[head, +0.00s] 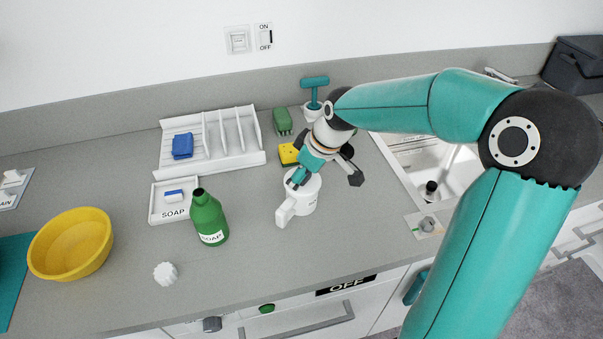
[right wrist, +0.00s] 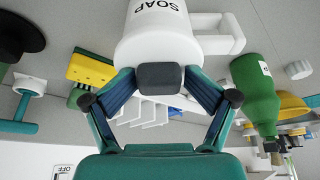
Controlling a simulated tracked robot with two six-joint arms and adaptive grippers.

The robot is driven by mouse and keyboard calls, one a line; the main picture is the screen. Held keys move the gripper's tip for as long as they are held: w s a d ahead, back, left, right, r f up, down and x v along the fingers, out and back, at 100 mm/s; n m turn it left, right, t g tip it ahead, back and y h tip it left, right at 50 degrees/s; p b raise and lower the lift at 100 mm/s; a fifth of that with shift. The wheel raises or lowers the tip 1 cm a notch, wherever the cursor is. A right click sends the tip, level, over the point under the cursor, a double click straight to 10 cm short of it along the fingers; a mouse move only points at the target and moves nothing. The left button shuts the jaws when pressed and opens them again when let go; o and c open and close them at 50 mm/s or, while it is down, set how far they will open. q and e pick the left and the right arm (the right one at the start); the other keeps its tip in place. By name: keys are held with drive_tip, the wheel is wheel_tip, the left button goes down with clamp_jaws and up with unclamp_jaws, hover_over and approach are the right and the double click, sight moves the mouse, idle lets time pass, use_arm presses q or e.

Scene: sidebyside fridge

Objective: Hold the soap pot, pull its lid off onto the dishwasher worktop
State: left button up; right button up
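The white soap pot (head: 300,198) stands on the grey worktop in the middle of the head view, its handle pointing to the lower left. In the right wrist view the pot (right wrist: 168,30) shows its SOAP label and handle. A dark grey knob (right wrist: 160,76), apparently the lid's, lies between my right fingertips, which seem to touch it on both sides. My right gripper (head: 303,178) reaches down over the pot's top and hides much of it, so the lid's seating is unclear. My left gripper is in neither view.
A green soap bottle (head: 209,218) and a white scalloped piece (head: 165,273) stand left of the pot. A yellow sponge (head: 289,154) is close behind it. A yellow bowl (head: 71,243) is far left, a sink (head: 462,172) right. Worktop in front of the pot is clear.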

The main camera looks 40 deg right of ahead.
drive_tip(key=shift+w, duration=0.1)
drive_tip(key=shift+r, duration=0.25)
drive_tip(key=v, duration=1.1)
drive_tip(key=shift+s+r, duration=0.2)
drive_tip(key=shift+s, duration=0.05)
drive_tip(key=shift+d, duration=0.1)
